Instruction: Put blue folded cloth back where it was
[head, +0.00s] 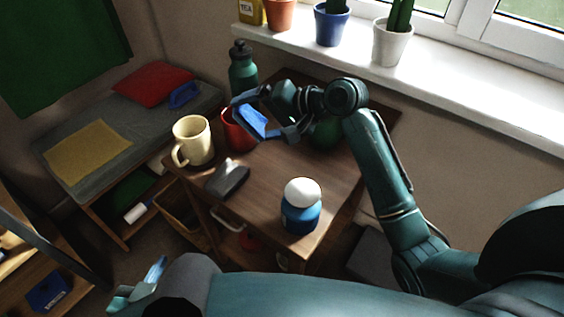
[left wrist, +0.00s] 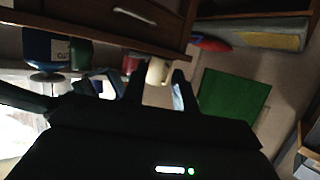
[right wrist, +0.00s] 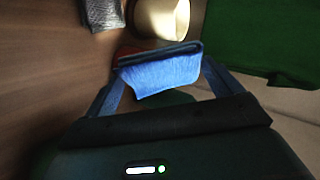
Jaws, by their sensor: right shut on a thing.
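The blue folded cloth (head: 250,121) is held up above the far part of the wooden table, close to a red mug (head: 236,133). My right gripper (head: 262,122) is shut on it. In the right wrist view the blue cloth (right wrist: 158,80) spans the space between the two fingers, with a dark edge along its top. My left gripper (head: 140,288) is low at the bottom left of the head view, away from the table. In the left wrist view its fingers (left wrist: 158,88) stand apart with nothing between them.
On the table (head: 262,183) stand a cream mug (head: 193,140), a green bottle (head: 243,70), a dark grey object (head: 228,179) and a blue jar with a white top (head: 301,212). A grey bench (head: 60,150) at left bears yellow cloth (head: 88,152), red cloth (head: 152,83) and a small blue object (head: 184,95).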

